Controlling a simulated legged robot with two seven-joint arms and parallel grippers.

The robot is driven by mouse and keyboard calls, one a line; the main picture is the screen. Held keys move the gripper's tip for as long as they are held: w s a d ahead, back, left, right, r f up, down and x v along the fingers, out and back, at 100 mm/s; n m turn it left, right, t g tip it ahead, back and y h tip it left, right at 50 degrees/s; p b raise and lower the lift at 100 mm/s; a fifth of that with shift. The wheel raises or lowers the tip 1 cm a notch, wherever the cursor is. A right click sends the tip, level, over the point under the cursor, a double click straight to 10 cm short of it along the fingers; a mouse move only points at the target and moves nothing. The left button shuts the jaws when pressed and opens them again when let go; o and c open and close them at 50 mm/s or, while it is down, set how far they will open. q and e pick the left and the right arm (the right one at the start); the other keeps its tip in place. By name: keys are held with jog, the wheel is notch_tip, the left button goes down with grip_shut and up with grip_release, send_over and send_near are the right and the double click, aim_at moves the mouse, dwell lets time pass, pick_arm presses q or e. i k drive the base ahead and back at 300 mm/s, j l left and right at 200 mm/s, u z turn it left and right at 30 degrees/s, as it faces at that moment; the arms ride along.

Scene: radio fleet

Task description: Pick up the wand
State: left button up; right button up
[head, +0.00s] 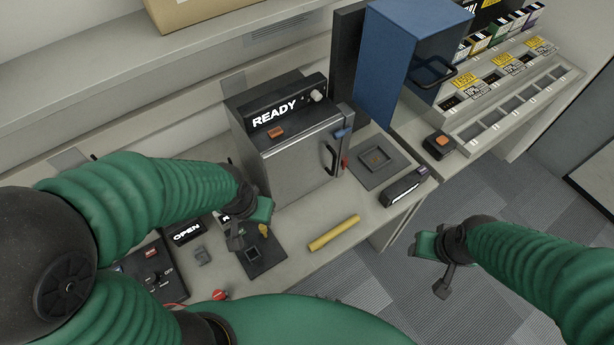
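A yellow rod (333,232), the only wand-like thing I can make out, lies on the pale counter near its front edge. My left gripper (249,226) is to the left of the rod, above a dark square pad, with its fingers apart and nothing seen between them. My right gripper (434,263) is to the right of the rod, out past the counter edge over the floor. Its fingers are also apart and it looks empty. Neither gripper touches the rod.
A grey box marked READY (290,140) stands behind the rod. A black handheld device (405,187) and a dark square tray (381,164) lie to the right. A small yellow piece (263,230) is beside my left gripper. The counter around the rod is clear.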

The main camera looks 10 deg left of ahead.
aim_at(319, 244)
jog(key=i+l+u, duration=0.25)
jog(key=l, duration=0.6)
jog(key=l+u, duration=0.25)
jog(key=l, duration=0.55)
